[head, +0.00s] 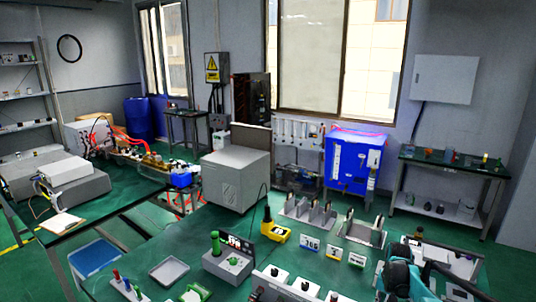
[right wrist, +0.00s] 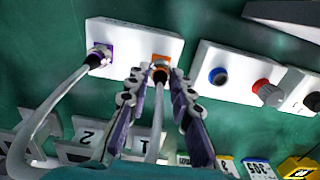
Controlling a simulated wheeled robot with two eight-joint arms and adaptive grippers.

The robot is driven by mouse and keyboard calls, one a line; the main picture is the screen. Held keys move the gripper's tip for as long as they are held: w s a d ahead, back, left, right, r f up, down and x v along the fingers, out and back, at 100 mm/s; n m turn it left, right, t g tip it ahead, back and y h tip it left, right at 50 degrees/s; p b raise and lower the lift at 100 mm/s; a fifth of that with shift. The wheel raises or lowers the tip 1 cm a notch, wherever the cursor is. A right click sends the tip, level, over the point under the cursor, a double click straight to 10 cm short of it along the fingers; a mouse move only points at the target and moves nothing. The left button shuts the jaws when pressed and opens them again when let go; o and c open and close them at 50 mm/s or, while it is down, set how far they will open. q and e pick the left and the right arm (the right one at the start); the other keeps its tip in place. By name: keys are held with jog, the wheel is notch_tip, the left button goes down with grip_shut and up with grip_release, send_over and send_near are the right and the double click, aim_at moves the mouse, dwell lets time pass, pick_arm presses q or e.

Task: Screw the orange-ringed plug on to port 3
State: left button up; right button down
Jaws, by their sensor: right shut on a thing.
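In the right wrist view, my right gripper (right wrist: 159,76) is shut on the orange-ringed plug (right wrist: 160,69), one finger on each side. The plug's pale cable (right wrist: 157,118) runs down between the fingers. The plug is at an orange-marked port (right wrist: 161,57) on a white box (right wrist: 135,42). I cannot tell how deep it sits, and no port number is readable. In the head view, my teal right arm (head: 408,279) is at the lower right and its fingertips are not clear. My left gripper is not in view.
A purple-ringed plug (right wrist: 99,57) with a pale cable sits at the box's left port. A second white box with a blue-ringed socket (right wrist: 218,76) and a red knob (right wrist: 264,86) stands to the right. A yellow meter (head: 275,232) stands mid-bench.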

jog(key=shift+r+p, duration=1.45)
jog(key=shift+r, duration=1.15)
jog(key=shift+s, duration=0.1)
jog(key=shift+s+d+f+b, duration=0.1)
jog(key=shift+s+d+b, duration=0.15)
jog(key=shift+s, duration=0.55)
jog(key=shift+s+d+f+b, duration=0.1)
jog(key=shift+s+d+b, duration=0.1)
jog(key=shift+s, duration=0.55)
jog(key=shift+s+d+f+b, duration=0.15)
jog(key=shift+s+d, duration=0.1)
jog(key=shift+s, duration=0.55)
jog(key=shift+r, duration=0.1)
jog(key=s, duration=0.2)
jog(key=s+d, duration=0.1)
jog(key=s, duration=0.1)
jog(key=shift+s+d+f+b, duration=0.2)
jog(key=shift+s+b, duration=0.15)
jog(key=shift+s, duration=0.05)
